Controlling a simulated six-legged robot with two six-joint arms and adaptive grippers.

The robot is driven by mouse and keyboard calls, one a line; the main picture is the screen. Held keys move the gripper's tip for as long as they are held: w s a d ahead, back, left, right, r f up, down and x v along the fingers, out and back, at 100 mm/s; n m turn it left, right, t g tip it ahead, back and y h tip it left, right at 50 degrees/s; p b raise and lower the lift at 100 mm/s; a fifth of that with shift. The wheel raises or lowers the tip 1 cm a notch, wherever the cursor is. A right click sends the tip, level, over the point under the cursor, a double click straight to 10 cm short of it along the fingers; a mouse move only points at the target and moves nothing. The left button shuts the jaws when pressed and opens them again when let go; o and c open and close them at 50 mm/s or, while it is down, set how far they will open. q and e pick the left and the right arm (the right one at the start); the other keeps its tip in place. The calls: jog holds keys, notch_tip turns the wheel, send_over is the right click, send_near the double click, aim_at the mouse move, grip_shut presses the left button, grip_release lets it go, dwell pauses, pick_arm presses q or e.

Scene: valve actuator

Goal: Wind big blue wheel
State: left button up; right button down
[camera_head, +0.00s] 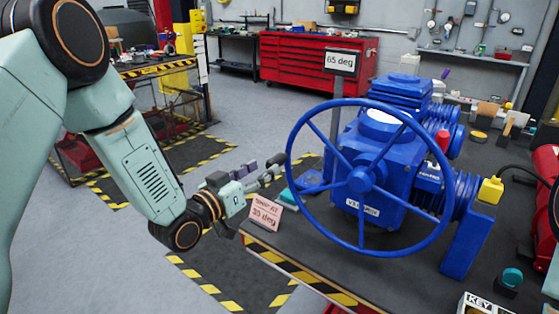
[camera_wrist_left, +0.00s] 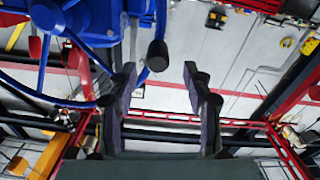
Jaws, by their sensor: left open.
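The big blue wheel (camera_head: 362,180) is a spoked handwheel on the front of a blue valve actuator (camera_head: 400,125) on the workbench. My left gripper (camera_head: 282,165) is at the left side of the wheel's rim, its fingers pointing toward it. In the left wrist view my left gripper (camera_wrist_left: 155,75) is open, with two dark fingers apart. A dark rounded knob (camera_wrist_left: 157,55) shows between and just beyond the fingertips, beside blue parts of the wheel (camera_wrist_left: 60,50). I cannot tell whether either finger touches it. My right gripper is not in view.
A pink card (camera_head: 264,213) reading 30 deg stands at the bench's front left corner. A sign (camera_head: 340,61) reading 65 deg stands behind the wheel. A yellow cap (camera_head: 490,190) and a KEY box (camera_head: 487,304) are at right. Open floor lies left of the bench.

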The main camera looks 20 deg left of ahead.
aim_at(277, 161)
pick_arm(q)
jog(key=x, duration=0.5)
jog(key=shift+w+d+f, duration=0.1)
jog(key=shift+w+d, duration=0.15)
jog(key=shift+d, duration=0.1)
jog(key=shift+w, duration=0.2)
jog(key=shift+a, duration=0.1)
jog(key=shift+w+d, duration=0.2)
jog(key=shift+d, duration=0.05)
jog(key=c, duration=0.3)
jog(key=shift+s+a, duration=0.1)
jog(key=shift+a, duration=0.05)
jog(key=c, duration=0.4)
grip_shut()
